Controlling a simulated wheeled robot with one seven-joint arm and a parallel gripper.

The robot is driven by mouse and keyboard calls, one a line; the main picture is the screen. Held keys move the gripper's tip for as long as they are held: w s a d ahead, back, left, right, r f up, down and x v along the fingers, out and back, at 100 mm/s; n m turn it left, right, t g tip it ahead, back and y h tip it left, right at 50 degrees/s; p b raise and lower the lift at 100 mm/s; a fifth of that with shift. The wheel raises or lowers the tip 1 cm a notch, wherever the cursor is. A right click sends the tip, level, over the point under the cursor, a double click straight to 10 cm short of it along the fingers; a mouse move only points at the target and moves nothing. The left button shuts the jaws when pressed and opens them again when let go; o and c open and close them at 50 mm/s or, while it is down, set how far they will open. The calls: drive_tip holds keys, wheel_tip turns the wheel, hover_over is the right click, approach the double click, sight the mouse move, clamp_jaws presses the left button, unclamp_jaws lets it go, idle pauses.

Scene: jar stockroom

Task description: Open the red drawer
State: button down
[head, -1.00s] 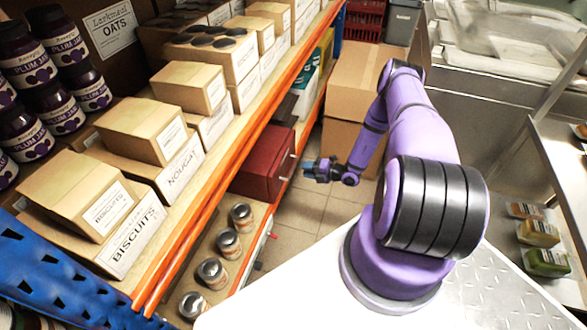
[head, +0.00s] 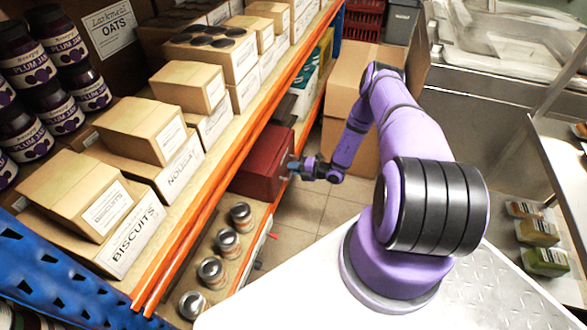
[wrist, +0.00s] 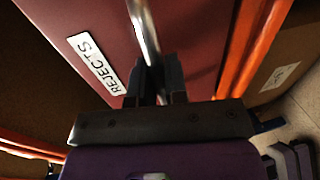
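The red drawer (head: 262,163) sits on the lower level of the orange-edged rack, left of my arm in the head view. In the wrist view its dark red front (wrist: 95,22) fills the upper middle and bears a white label reading REJECTS (wrist: 97,62). A shiny metal bar handle (wrist: 146,28) runs down from the top edge to between my fingers. My gripper (head: 288,168) is at the drawer front. In the wrist view my gripper's fingers (wrist: 156,78) stand close together with the bar between them, shut on it. I see no open gap at the drawer's edges.
Several lidded jars (head: 228,242) stand on the lower shelf in front of the drawer. Orange rails (head: 240,120) edge the rack. Cardboard boxes (head: 350,150) stand behind my arm. Tiled floor (head: 300,208) is free between the rack and my base.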

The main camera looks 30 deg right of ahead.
drive_tip(key=f+v, duration=0.3)
drive_tip(key=v, duration=1.3)
drive_tip(key=shift+s+d, duration=0.4)
drive_tip(key=shift+s, duration=0.15)
drive_tip(key=c, duration=1.2)
unclamp_jaws()
drive_tip(key=shift+o, duration=0.2)
drive_tip(key=v, duration=1)
drive_tip(key=shift+s+d, duration=0.2)
drive_tip(key=shift+s, duration=0.15)
drive_tip(key=shift+r, duration=0.1)
